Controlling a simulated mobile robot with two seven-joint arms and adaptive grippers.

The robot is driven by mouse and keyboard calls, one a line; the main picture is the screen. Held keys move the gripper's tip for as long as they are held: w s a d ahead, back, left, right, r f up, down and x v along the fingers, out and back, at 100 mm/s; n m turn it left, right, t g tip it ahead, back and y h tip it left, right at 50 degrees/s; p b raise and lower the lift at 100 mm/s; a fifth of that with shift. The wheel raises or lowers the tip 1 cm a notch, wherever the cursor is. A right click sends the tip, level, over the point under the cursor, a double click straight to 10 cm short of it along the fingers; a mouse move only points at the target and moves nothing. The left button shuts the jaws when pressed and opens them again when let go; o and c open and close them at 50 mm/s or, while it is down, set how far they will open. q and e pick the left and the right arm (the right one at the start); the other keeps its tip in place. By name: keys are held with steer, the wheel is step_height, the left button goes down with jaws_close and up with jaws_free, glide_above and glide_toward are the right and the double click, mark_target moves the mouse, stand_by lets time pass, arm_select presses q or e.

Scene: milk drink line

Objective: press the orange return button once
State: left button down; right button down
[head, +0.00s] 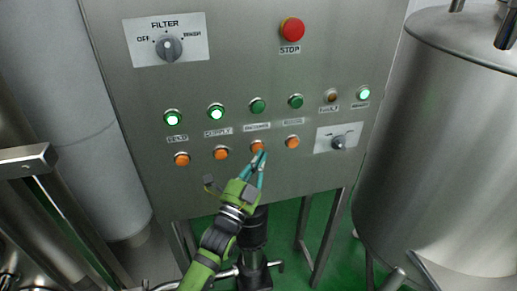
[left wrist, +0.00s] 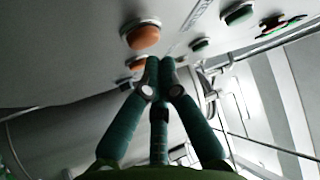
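Several orange buttons sit in a row low on the steel panel, under green buttons. The labels are too small to tell surely which is the return button. My left gripper (head: 262,155) is at the third orange button from the left (head: 257,146), its tips just below and partly over it. I cannot tell whether they touch it. The fourth orange button (head: 292,142) is to the right and clear. In the left wrist view the gripper (left wrist: 160,62) is shut and empty, with one orange button (left wrist: 142,35) above the tips and another (left wrist: 136,62) partly hidden beside them. My right gripper is out of view.
The panel (head: 235,85) also has a red stop button (head: 292,29), a filter knob (head: 169,47) and a smaller knob (head: 338,142). Green buttons (head: 258,105) are above the orange row. A steel tank (head: 440,140) stands at the right, a grey column (head: 75,110) at the left.

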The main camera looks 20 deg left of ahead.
arm_select(q)
steer(key=s+d+p, duration=0.1)
steer(key=s, duration=0.1)
steer(key=s+d+p, duration=0.1)
steer(key=s, duration=0.1)
steer(key=shift+d, duration=0.4)
steer(key=shift+f, duration=0.15)
stand_by(0.5)
